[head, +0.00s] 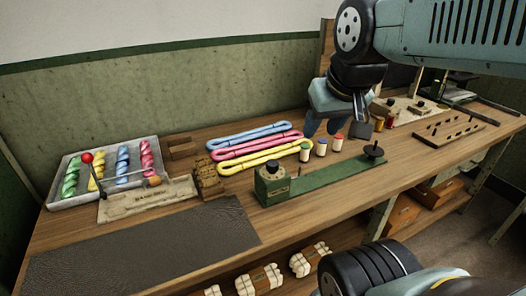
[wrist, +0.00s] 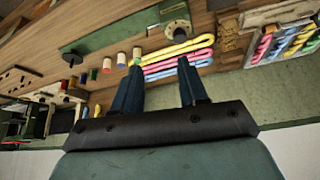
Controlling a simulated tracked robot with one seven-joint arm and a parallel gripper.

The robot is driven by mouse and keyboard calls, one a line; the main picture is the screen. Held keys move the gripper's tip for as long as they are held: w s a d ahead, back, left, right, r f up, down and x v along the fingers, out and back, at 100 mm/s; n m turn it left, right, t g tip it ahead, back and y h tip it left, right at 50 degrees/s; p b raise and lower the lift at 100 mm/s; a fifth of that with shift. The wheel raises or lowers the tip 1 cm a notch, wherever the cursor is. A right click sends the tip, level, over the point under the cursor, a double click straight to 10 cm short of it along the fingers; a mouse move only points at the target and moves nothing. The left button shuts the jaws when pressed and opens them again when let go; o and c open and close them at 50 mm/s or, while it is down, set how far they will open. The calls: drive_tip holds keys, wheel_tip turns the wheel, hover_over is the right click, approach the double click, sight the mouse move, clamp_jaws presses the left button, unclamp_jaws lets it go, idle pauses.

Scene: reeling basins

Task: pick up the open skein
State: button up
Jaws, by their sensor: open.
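Three long looped skeins lie side by side on the wooden bench: a blue one (head: 248,134), a pink one (head: 255,147) and a yellow one (head: 262,160). They also show in the wrist view, yellow (wrist: 178,50), pink (wrist: 172,62) and blue (wrist: 176,71), partly beyond my fingers. My gripper (head: 324,130) is open and empty, above the bench near the right ends of the skeins. In the wrist view its two fingers (wrist: 158,67) are apart, with parts of the skeins seen between and past their tips. Which loop is the open skein I cannot tell.
Small spools (head: 321,148) stand just right of the skeins. A green winder with a long base (head: 330,183) lies in front. A tray (head: 70,203) of twisted skeins is at the left. A dark mat (head: 150,250) lies clear at front left. A green wall (head: 110,105) stands behind.

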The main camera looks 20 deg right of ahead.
drive_tip(key=o, duration=0.3)
drive_tip(key=shift+w+r, duration=0.1)
drive_tip(key=shift+w, duration=0.15)
drive_tip(key=o, duration=0.3)
drive_tip(key=w+n, duration=0.1)
drive_tip(key=w, duration=0.2)
drive_tip(key=w+n+g, duration=0.1)
drive_tip(key=w+n, duration=0.1)
drive_tip(key=w, duration=0.1)
drive_tip(key=w+n+h, duration=0.1)
drive_tip(key=w+n, duration=0.1)
drive_tip(key=w, duration=0.1)
drive_tip(key=shift+w+a+f+g, duration=0.1)
drive_tip(key=shift+a+f+g, duration=0.1)
drive_tip(key=shift+a+g, duration=0.1)
drive_tip(key=n+g+h, duration=0.3)
drive_tip(key=n, duration=1.3)
hover_over(266, 151)
drive_tip(key=s+a, duration=0.2)
wheel_tip(266, 151, down, 25)
drive_tip(key=shift+f, duration=0.1)
drive_tip(key=shift+x, duration=2.6)
